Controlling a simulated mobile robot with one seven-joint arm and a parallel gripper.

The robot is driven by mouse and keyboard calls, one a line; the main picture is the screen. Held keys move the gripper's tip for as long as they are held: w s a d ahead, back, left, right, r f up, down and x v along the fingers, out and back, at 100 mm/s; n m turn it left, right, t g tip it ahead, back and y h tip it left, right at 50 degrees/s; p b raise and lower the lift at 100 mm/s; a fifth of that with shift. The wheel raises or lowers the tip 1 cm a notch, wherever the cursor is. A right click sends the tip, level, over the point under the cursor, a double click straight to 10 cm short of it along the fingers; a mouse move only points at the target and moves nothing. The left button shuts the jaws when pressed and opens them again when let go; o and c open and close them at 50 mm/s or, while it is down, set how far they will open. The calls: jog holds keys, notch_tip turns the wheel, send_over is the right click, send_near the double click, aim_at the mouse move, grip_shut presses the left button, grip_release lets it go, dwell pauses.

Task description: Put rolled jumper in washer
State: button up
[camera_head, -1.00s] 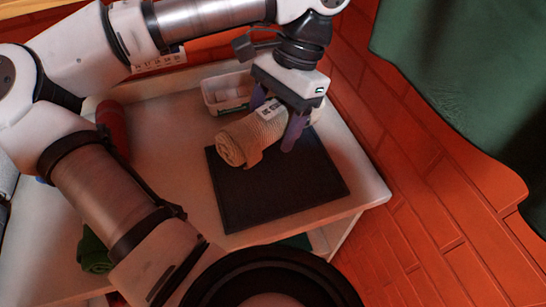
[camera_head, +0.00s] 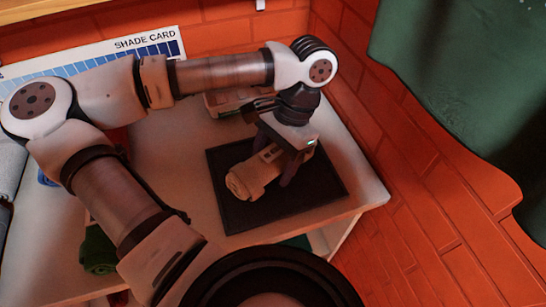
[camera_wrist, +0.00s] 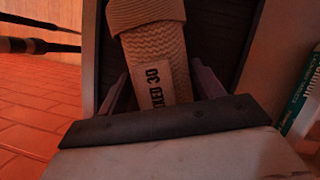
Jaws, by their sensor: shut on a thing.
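The rolled jumper (camera_head: 250,177) is a beige knitted roll over the black mat (camera_head: 228,219) on the pale table. My gripper (camera_head: 273,160) reaches down from above and is shut on it, one finger on each side. In the wrist view the jumper (camera_wrist: 155,57) lies between my two fingers (camera_wrist: 160,92), with a pale label ending in "KED 30" towards me. The jumper is at or just above the mat; I cannot tell if it touches. I cannot make out a washer in either view.
A pale tub (camera_head: 228,102) stands behind, partly hidden by my arm. A green cloth (camera_head: 98,251) lies at the left. A shade card (camera_head: 140,48) is at the back. An orange brick wall (camera_head: 420,190) and green curtain (camera_head: 455,80) close off the right. The mat's front is clear.

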jog(key=shift+f, duration=0.2)
jog(key=o, duration=1.2)
jog(key=shift+o, duration=0.2)
jog(key=shift+r, duration=0.1)
